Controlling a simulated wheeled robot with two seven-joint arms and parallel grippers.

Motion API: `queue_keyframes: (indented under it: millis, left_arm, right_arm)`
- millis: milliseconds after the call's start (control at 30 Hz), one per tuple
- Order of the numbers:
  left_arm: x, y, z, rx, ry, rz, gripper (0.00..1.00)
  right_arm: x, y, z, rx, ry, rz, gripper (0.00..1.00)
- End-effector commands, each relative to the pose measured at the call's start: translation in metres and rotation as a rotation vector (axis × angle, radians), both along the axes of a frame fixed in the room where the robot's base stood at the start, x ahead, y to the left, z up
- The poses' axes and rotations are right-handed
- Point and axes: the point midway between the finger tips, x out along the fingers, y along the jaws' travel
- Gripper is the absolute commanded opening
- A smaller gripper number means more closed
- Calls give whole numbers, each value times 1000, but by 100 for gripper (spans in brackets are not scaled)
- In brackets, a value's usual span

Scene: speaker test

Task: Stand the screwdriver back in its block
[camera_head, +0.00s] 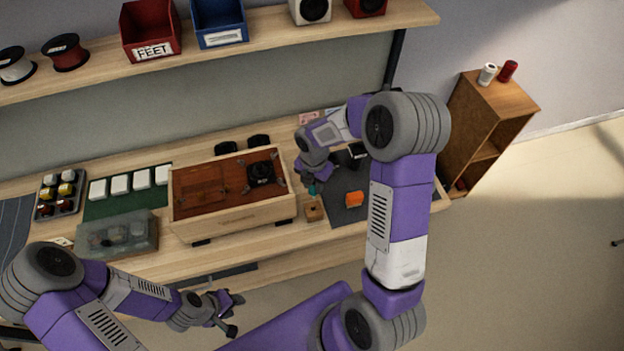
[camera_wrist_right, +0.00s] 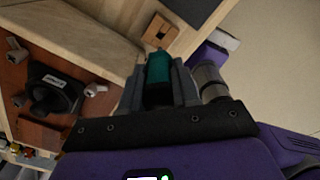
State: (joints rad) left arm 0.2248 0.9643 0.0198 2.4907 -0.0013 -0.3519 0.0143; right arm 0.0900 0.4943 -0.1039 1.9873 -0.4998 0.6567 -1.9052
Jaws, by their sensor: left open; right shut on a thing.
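The screwdriver's teal handle (camera_wrist_right: 158,70) is between the fingers of my right gripper (camera_wrist_right: 160,82), which is shut on it. The handle also shows small in the head view (camera_head: 312,190). The wooden block (camera_head: 314,210) stands on the bench just below the screwdriver. In the right wrist view the block (camera_wrist_right: 161,29) lies just beyond the handle, with a dark hole in its top. The screwdriver's shaft and tip are hidden, and I cannot tell whether the tip touches the block. My left gripper (camera_head: 226,309) is open and empty, off the bench's front edge.
A wooden speaker box (camera_head: 235,220) stands just left of the block, with a black speaker part (camera_head: 262,173) on its red-brown panel. An orange thing (camera_head: 354,199) lies on the dark mat (camera_head: 345,217) to the right. Bins and spools fill the shelf above.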

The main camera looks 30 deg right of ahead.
Motion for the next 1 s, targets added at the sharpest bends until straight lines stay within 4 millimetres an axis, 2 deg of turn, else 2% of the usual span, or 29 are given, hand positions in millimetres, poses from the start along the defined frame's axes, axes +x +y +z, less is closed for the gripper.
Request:
queue_keyframes:
  millis: [600,1000]
  left_arm:
    - [0,0,-44,0,0,0,43]
    - [0,0,-48,0,0,0,43]
  right_arm:
    - [0,0,-54,1,1,-2,0]
    - [0,0,-61,0,0,-2,0]
